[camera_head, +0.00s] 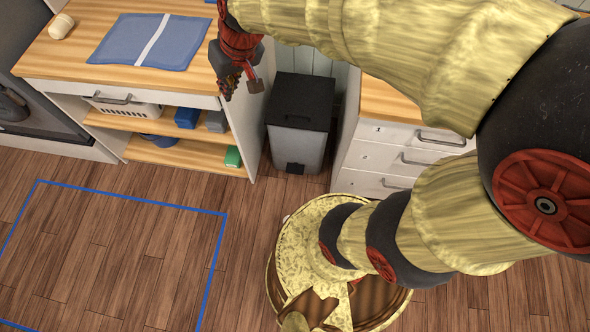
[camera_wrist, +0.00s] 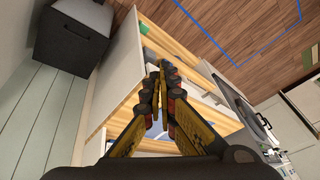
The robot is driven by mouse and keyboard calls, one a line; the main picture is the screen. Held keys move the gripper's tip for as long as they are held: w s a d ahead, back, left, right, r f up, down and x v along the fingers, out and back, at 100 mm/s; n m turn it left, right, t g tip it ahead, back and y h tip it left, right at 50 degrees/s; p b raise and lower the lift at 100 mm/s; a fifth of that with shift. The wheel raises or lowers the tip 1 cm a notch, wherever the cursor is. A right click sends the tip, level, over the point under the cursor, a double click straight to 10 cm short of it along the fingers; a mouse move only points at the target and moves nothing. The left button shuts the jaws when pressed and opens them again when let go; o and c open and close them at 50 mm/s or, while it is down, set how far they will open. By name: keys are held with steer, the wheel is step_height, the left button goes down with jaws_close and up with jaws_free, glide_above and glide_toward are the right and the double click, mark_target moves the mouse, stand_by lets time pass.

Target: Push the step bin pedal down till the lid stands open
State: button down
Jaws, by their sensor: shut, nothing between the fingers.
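The step bin (camera_head: 298,122) is a grey box with a black lid (camera_head: 301,95). It stands on the floor in the gap between two wooden-topped cabinets, and its lid is down. A dark pedal (camera_head: 295,168) shows at the bottom of its front. The bin (camera_wrist: 68,40) also shows at the upper left of the wrist view. My gripper (camera_head: 228,90) is up to the left of the bin, in front of the left cabinet in the head view, apart from the pedal. In the wrist view its fingertips (camera_wrist: 158,68) are together with nothing between them.
The left cabinet (camera_head: 130,72) has open shelves with a white basket (camera_head: 128,107) and blue and green boxes. A blue mat (camera_head: 150,42) lies on its top. The right cabinet (camera_head: 375,155) has drawers with handles.

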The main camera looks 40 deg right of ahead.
steer(key=w+d+f+m+g, duration=0.1)
steer(key=w+d+f, duration=0.1)
steer(key=w+f, duration=0.55)
steer(key=w+d+f+m, duration=0.1)
steer(key=w+d+f, duration=0.2)
steer(key=w+f, duration=0.4)
steer(key=w+d+f+m+y+b, duration=0.1)
steer(key=w+d+f, duration=0.15)
steer(key=f, duration=0.65)
steer(key=w+d+f+m, duration=0.1)
steer(key=d+f, duration=0.2)
steer(key=f, duration=0.7)
steer(key=m+g+h+b, duration=0.1)
steer(key=m+g+h, duration=0.1)
steer(key=m+h, duration=0.15)
glide_toward(295, 170)
steer(key=shift+w+d+r+m, duration=0.2)
steer(key=shift+w+r+m, duration=0.1)
steer(key=shift+m, duration=0.05)
steer(key=shift+f+b, duration=0.1)
steer(key=shift+b, duration=0.2)
steer(key=shift+y, duration=0.25)
steer(key=f+b, duration=0.5)
steer(key=f, duration=0.1)
steer(key=shift+w+d+f+b, duration=0.2)
steer(key=shift+d+f+b, duration=0.05)
steer(key=shift+f+b, duration=0.15)
